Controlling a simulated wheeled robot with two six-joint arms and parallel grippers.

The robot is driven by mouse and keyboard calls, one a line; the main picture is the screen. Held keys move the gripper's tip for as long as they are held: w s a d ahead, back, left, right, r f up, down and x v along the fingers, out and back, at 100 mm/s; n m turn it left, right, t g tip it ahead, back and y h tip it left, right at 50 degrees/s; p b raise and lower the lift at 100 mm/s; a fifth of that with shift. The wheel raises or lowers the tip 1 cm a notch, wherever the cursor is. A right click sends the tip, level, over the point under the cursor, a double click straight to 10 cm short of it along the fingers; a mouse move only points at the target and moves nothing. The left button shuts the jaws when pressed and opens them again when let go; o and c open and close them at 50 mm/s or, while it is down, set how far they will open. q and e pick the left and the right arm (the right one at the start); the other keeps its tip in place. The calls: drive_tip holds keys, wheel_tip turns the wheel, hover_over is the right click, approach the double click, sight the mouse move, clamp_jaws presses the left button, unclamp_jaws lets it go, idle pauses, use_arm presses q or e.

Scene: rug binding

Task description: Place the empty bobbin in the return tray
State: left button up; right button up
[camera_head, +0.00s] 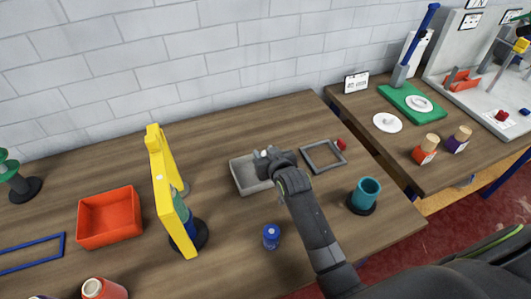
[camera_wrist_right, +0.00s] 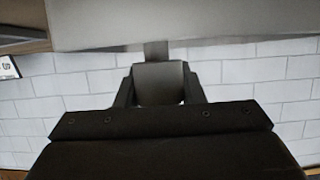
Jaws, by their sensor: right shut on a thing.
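A small grey open tray (camera_head: 237,176) stands on the near table, right of the middle. My right gripper (camera_head: 268,160) is over its right part and hides some of it. The gripper is shut on a pale grey piece, seen between its fingers in the right wrist view (camera_wrist_right: 160,82); it looks like the bobbin, with a small whitish bit (camera_head: 264,153) showing at the fingertips. I cannot tell whether the piece touches the tray floor. A broad light grey surface (camera_wrist_right: 200,22) crosses the top of the wrist view, close by. My left gripper is not in view.
Left of the grey tray stand a yellow upright frame (camera_head: 163,190) and an orange tray (camera_head: 107,218). A blue spool (camera_head: 271,236), a teal cup (camera_head: 366,192) and a grey square frame (camera_head: 323,157) are near my right arm. Bare table lies behind the grey tray.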

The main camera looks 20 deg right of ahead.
drive_tip(key=shift+f, duration=0.15)
drive_tip(key=o, duration=1)
drive_tip(key=shift+r, duration=0.2)
drive_tip(key=v, duration=1.2)
drive_tip(key=shift+b, duration=0.4)
